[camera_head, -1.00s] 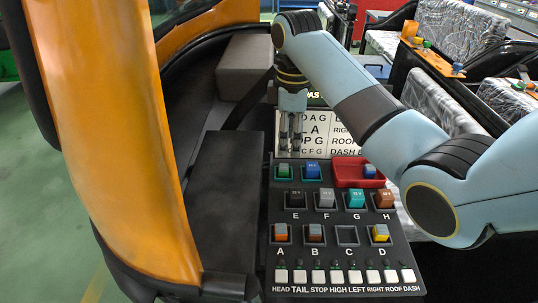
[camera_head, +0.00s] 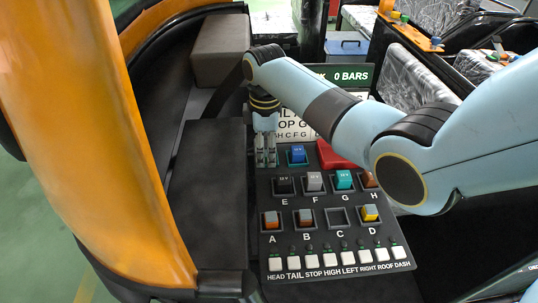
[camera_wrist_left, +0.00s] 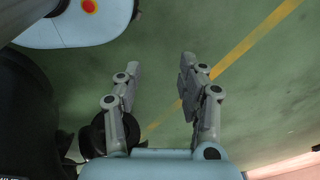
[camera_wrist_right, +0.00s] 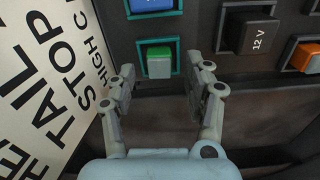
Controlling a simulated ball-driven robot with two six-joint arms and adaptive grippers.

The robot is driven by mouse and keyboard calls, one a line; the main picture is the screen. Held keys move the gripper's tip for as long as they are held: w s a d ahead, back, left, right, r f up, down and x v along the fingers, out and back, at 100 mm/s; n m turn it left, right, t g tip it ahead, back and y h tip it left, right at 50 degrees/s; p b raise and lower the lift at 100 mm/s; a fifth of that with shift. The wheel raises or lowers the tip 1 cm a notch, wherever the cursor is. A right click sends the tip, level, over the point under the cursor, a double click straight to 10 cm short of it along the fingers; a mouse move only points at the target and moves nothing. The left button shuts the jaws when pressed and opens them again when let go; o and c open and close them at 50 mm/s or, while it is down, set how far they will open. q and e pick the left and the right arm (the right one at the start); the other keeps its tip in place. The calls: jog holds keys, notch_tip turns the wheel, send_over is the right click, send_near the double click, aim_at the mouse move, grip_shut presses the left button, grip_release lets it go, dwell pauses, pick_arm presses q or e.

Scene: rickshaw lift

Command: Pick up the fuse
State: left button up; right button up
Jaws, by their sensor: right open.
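The fuse panel fills the lower middle of the head view. My right gripper (camera_head: 266,161) is over its upper left corner. In the right wrist view it is open (camera_wrist_right: 160,88), and a green fuse (camera_wrist_right: 159,62) sits in its socket just ahead, between the fingertips. The gripper hides that fuse in the head view. A blue fuse (camera_head: 298,154) is beside it. Black (camera_head: 284,184), grey (camera_head: 314,181) and teal (camera_head: 344,179) fuses sit at E, F and G. My left gripper (camera_wrist_left: 160,85) is open and empty.
White switches (camera_head: 310,263) line the panel's front. A lettered sign (camera_wrist_right: 45,75) stands close left of the right gripper. A black box (camera_head: 212,190) and orange body (camera_head: 105,130) are at left. Green floor lies below the left gripper.

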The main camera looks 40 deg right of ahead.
jog(key=shift+f, duration=0.2)
jog(key=shift+c, duration=1.1)
jog(key=c, duration=0.5)
jog(key=shift+c, duration=0.6)
pick_arm(q)
jog(key=shift+s+f, duration=0.1)
jog(key=shift+s, duration=0.75)
jog(key=shift+w, duration=0.1)
pick_arm(e)
jog(key=shift+r, duration=0.15)
